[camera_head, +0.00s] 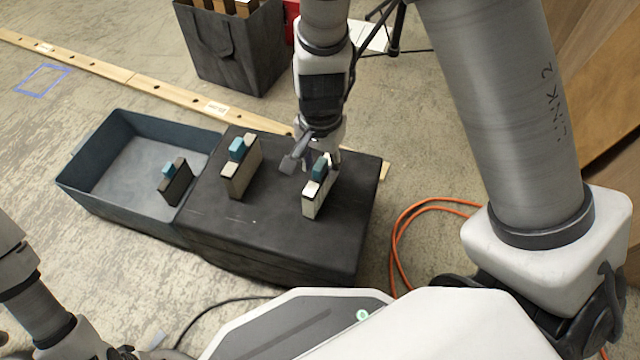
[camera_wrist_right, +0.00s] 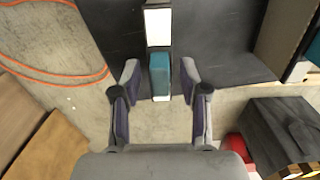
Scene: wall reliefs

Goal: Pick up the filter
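Two pale filters with teal tops stand upright on the black box (camera_head: 270,245). One is the left filter (camera_head: 240,177); the other is the right filter (camera_head: 314,200). A darker filter (camera_head: 176,187) with a teal top stands in the blue-grey bin (camera_head: 120,195). My right gripper (camera_head: 312,160) is at the right filter. In the wrist view its open fingers (camera_wrist_right: 160,78) are on either side of the teal top (camera_wrist_right: 160,68), with gaps on both sides. Part of my left gripper (camera_head: 135,352) shows at the bottom left; its fingers are unclear.
A dark fabric bin (camera_head: 235,50) stands behind the box. A wooden rail (camera_head: 150,88) lies on the floor behind the bin. An orange cable (camera_head: 398,235) curls on the floor to the right. The top of the box between the two filters is clear.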

